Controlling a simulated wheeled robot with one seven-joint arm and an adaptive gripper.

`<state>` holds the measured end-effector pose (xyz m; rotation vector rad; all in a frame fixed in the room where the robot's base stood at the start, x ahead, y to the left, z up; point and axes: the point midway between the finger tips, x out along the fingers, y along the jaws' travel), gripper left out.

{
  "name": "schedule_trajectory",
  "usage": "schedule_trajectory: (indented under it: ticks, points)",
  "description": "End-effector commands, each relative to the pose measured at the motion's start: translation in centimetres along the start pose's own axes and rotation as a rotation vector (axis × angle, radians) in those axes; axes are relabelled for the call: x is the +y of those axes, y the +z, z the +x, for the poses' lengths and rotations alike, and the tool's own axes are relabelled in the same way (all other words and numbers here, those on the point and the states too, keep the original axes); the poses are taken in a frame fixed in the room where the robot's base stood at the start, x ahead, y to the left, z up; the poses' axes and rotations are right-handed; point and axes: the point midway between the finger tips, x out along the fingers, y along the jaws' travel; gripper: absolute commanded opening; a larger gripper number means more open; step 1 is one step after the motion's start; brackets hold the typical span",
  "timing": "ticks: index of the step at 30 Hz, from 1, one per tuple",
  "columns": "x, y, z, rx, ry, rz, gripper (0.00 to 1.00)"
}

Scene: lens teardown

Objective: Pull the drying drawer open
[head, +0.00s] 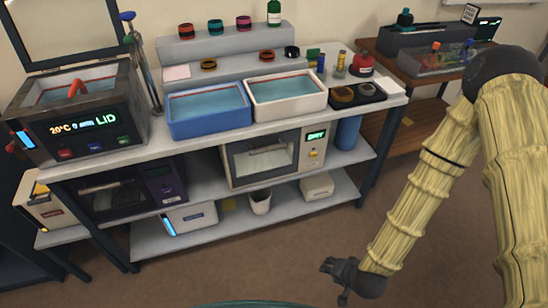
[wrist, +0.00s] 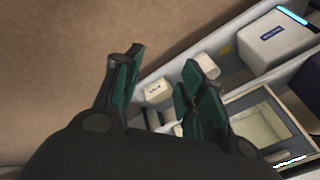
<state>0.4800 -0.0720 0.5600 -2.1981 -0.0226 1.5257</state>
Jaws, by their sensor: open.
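The drying drawer unit (head: 272,155) is a white, oven-like box on the middle shelf of the bench. Its front has a window, a horizontal bar handle (head: 267,148) and a green "DRY" display (head: 316,135). The front looks closed. My gripper (head: 334,273) hangs low over the floor in front of the bench, to the right of the unit and apart from it. The wrist view shows the gripper (wrist: 163,60) with its fingers spread and nothing between them. The unit's pale framed window (wrist: 262,122) appears there at lower right, beyond the right finger.
A dark oven-like unit (head: 126,188) stands left of the drying unit, and a blue cylinder (head: 347,132) stands right of it. The lower shelf holds a white cup (head: 260,201) and a small white box (head: 317,185). The brown floor (head: 260,260) before the bench is clear.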

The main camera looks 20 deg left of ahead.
Motion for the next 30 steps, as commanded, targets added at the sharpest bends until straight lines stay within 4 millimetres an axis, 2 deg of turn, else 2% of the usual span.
schedule_trajectory:
  ticks: [1,4,6,9,12,15,20,23,30]
  points:
    - [-3.5,-1.8,2.7,0.058,-0.084,0.058,0.41]
    - [-11.5,-5.7,4.6,0.152,-0.258,0.193,0.41]
    - [-16.9,-8.3,4.8,0.203,-0.382,0.285,0.41]
    - [-23.5,-11.4,4.2,0.249,-0.544,0.405,0.41]
    - [-28.6,-13.7,2.8,0.273,-0.676,0.499,0.41]
    - [-31.7,-15.3,1.4,0.282,-0.764,0.563,0.41]
    - [-34.0,-16.4,0.5,0.286,-0.824,0.604,0.41]
    - [-34.6,-16.8,0.8,0.286,-0.828,0.608,0.41]
    - [-36.7,-18.3,3.2,0.285,-0.826,0.604,0.41]
